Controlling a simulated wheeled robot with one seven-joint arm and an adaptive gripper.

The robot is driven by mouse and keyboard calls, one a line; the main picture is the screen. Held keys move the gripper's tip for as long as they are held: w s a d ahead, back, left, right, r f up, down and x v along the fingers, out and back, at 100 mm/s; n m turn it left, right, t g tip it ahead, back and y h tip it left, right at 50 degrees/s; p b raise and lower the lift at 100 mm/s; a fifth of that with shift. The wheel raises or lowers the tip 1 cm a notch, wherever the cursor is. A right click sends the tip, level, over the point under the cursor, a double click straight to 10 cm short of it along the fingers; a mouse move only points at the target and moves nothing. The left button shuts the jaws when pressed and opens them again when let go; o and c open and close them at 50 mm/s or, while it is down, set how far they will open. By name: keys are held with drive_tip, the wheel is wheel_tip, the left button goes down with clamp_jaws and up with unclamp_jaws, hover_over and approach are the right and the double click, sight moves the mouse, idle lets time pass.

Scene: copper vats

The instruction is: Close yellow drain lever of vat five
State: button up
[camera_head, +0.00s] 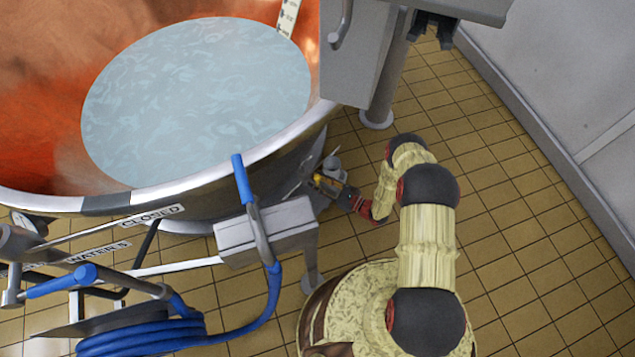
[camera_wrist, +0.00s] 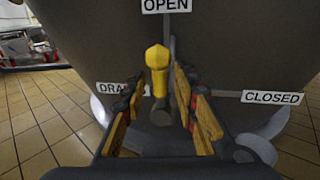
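The yellow drain lever (camera_wrist: 157,68) stands upright in the wrist view, its knob just below the OPEN sign (camera_wrist: 166,5). The CLOSED sign (camera_wrist: 272,97) is to its right, and a partly hidden DRAIN sign (camera_wrist: 113,88) is to its left. My gripper (camera_wrist: 159,82) is open, with one finger on each side of the lever. A gap shows on both sides, so the fingers do not seem to press on it. In the head view my gripper (camera_head: 328,184) is low beside the copper vat (camera_head: 50,95); the lever cannot be made out clearly there.
A grey cabinet (camera_head: 353,60) on a post stands behind my arm. A wall (camera_head: 560,70) runs along the right. Tiled floor (camera_head: 510,220) is clear between my arm and the wall.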

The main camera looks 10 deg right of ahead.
drive_tip(key=shift+c, duration=1.3)
clamp_jaws()
drive_tip(key=shift+a, duration=0.1)
